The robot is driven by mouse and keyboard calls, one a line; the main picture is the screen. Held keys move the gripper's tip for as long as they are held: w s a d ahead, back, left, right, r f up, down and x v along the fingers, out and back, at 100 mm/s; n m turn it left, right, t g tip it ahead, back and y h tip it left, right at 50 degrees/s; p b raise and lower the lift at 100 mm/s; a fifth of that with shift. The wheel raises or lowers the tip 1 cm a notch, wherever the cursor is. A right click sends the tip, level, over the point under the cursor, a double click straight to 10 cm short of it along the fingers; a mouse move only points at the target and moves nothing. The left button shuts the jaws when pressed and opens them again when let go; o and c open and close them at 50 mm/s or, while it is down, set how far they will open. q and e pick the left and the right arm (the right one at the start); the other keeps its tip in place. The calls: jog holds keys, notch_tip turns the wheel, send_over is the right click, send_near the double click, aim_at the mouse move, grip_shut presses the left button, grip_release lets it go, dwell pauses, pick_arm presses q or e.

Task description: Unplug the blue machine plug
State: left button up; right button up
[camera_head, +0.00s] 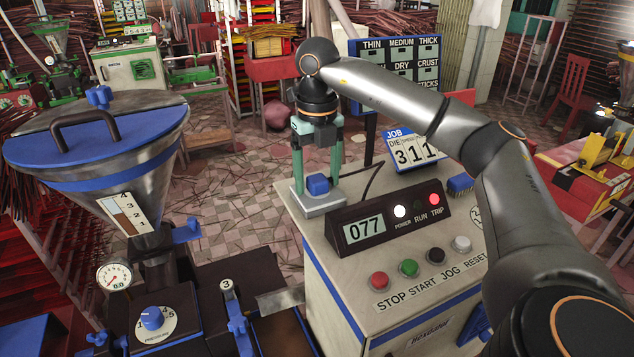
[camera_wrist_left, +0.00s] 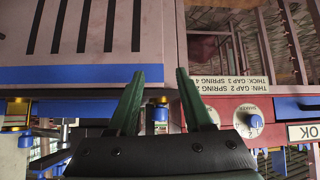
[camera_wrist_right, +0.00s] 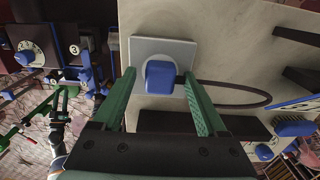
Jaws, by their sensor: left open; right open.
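The blue plug (camera_head: 318,184) sits in a pale square socket plate (camera_head: 322,205) on top of the beige machine cabinet (camera_head: 350,262), at its left corner. It also shows in the right wrist view (camera_wrist_right: 160,77), in the middle of the plate. My right gripper (camera_head: 317,178) is open and points down over the plug. Its green fingers stand on either side of the plug, with gaps visible between fingers and plug in the right wrist view. My left gripper (camera_wrist_left: 160,75) is open and empty in its own wrist view, facing a slotted cabinet; the head view does not show it.
A display box reading 077 (camera_head: 385,225) and several coloured buttons (camera_head: 409,268) are right of the plug. A dark cable (camera_head: 373,180) curves behind the display box. A steel hopper with a blue lid (camera_head: 95,125) stands left. A red panel with a knob (camera_wrist_left: 255,121) shows right of my left gripper.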

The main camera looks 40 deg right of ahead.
aim_at(317, 178)
dwell(0.5)
jog(key=shift+c, duration=0.2)
grip_shut()
dwell(0.5)
jog(key=shift+r+p, duration=0.2)
jog(key=shift+p, duration=0.15)
jog(key=shift+r+p, duration=1.9)
jog(key=shift+r, duration=0.05)
jog(key=shift+r+p, duration=0.35)
jog(key=shift+r, duration=0.55)
